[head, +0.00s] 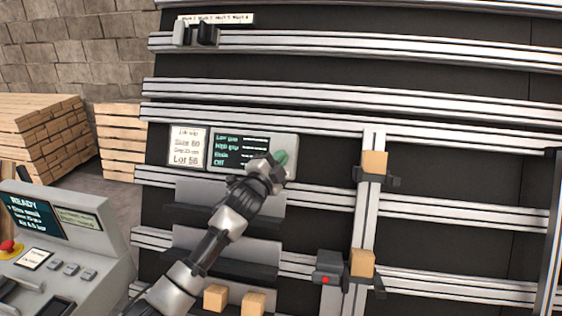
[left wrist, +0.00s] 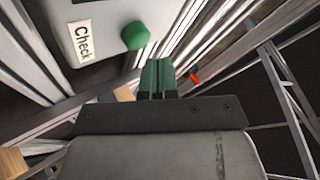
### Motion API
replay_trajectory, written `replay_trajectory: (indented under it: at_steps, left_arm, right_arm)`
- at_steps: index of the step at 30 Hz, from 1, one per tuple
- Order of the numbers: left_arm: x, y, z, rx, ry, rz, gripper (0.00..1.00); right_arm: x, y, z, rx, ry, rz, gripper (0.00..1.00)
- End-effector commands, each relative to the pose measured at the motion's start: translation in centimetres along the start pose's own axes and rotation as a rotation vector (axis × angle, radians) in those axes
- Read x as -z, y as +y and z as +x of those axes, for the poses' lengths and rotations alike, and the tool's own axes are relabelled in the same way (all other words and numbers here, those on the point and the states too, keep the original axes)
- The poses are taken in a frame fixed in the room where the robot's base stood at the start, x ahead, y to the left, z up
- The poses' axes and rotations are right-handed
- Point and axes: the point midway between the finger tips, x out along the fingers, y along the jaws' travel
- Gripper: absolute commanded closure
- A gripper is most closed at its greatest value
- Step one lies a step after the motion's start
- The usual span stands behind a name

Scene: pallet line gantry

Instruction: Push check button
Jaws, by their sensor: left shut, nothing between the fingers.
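The check button is a green round knob (head: 282,157) on the right part of a grey panel box (head: 291,143). In the left wrist view the green button (left wrist: 134,36) stands out from the box, with a white label reading "Check" (left wrist: 83,42) to its left. My left gripper (head: 268,165) is shut and empty, close in front of the button and partly covering it in the head view. In the left wrist view its fingertips (left wrist: 158,72) show just below and right of the button, with a small gap in the picture. My right gripper is not in view.
A dark display (head: 240,152) and a white lot card (head: 187,147) are left of the button. Metal rails (head: 350,123) cross the black wall. Wooden blocks (head: 375,162) sit on holders to the right. A grey console (head: 60,240) stands at lower left.

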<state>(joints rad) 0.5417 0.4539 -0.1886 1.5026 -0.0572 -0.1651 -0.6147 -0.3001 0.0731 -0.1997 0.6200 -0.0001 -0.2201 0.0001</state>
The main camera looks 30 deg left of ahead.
Motion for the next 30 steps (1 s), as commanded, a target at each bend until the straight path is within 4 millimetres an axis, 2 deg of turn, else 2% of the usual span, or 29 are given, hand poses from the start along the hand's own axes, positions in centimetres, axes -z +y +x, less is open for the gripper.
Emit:
replay_trajectory:
  at_steps: [30]
  left_arm:
    - [-0.05,0.06,0.06,-0.001,0.000,0.000,1.00]
  right_arm:
    - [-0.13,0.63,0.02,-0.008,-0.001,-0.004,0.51]
